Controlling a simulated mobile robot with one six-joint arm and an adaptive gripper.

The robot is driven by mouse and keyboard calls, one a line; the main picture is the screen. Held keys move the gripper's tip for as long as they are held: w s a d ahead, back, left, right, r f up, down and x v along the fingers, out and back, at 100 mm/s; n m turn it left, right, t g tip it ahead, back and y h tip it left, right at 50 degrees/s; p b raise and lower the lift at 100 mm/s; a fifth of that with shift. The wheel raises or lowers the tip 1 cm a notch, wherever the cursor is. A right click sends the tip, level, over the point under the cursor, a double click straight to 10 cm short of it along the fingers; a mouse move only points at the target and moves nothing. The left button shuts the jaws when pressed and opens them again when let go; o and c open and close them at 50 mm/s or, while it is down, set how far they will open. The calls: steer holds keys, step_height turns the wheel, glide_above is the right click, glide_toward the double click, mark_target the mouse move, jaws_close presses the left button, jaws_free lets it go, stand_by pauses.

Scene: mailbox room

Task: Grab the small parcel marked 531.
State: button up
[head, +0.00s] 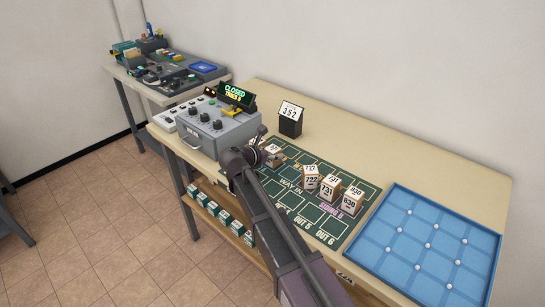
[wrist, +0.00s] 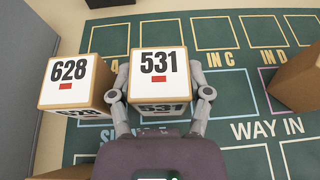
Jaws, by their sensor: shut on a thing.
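The small parcel marked 531 (wrist: 158,68) is a box with a white top, black digits and a red mark, in the middle of the wrist view. My gripper (wrist: 160,95) has one finger on each side of it and is shut on it. In the head view my gripper (head: 258,154) is at the left end of the green mat, beside a small parcel (head: 274,149) whose number I cannot read surely. The lower part of parcel 531 is partly hidden by my gripper, and I cannot tell whether it touches the mat.
Parcel 628 (wrist: 75,80) stands close to the left finger. A brown box (wrist: 298,80) is at right. Several parcels, including 731 (head: 327,189), stand on the green mat (head: 290,184). A grey machine (head: 214,130) is left of the mat; a blue tray (head: 424,246) is at right.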

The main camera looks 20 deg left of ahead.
mark_target(273, 148)
steer(key=shift+r, duration=0.1)
step_height(273, 148, up, 3)
steer(key=p, duration=0.3)
steer(key=shift+r+p, duration=0.2)
steer(key=shift+p, duration=0.1)
steer(key=s, duration=0.5)
steer(key=s+d+r+p, duration=0.1)
steer(key=s, duration=0.4)
steer(key=s+d, duration=0.1)
steer(key=s, duration=0.5)
steer(key=shift+r, duration=0.2)
